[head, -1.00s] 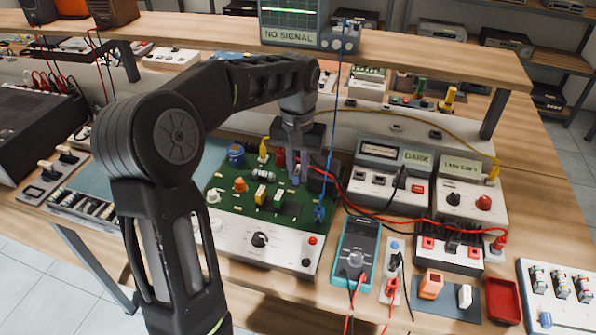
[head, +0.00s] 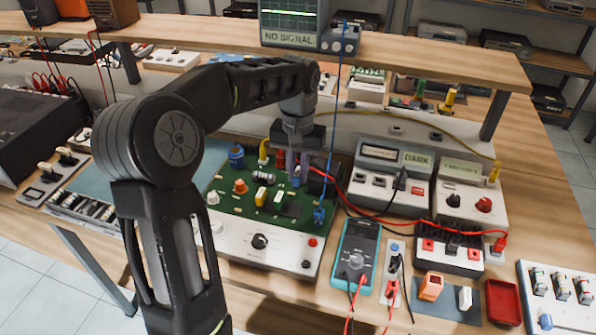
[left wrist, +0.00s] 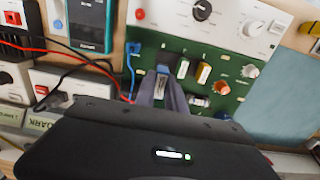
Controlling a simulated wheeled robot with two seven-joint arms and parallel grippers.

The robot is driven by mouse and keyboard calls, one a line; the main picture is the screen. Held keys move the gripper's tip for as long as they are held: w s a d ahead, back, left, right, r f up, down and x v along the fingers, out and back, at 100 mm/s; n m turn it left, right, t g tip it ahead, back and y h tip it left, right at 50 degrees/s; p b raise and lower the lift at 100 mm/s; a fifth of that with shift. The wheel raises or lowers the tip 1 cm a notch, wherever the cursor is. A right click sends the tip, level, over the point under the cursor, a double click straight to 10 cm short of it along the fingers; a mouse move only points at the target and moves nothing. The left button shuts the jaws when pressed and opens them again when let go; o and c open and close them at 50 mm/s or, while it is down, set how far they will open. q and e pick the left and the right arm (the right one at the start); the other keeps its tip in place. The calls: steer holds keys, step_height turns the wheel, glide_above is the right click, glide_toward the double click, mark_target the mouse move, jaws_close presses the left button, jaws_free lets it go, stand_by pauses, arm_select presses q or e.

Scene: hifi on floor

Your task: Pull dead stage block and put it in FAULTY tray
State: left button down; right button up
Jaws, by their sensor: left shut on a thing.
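My left gripper (head: 298,172) is over the green circuit board (head: 232,198), its fingers pointing down near the board's right side. It is shut on a small blue block (left wrist: 162,70), which shows between the fingertips in the left wrist view; the left gripper (left wrist: 160,88) hides part of it. The block is at board level; I cannot tell whether it is still seated. A shallow red tray (head: 503,302) lies at the front right and looks empty. I can read no FAULTY label on it. My right gripper is not in view.
Yellow, white and orange parts stand on the board close to the fingers. A blue lead (head: 331,150) and red leads run just right of the gripper.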

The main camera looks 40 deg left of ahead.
mark_target(298, 172)
arm_select(q)
steer(key=shift+r+p, duration=3.1)
steer(key=shift+r, duration=0.7)
steer(key=shift+f, duration=0.1)
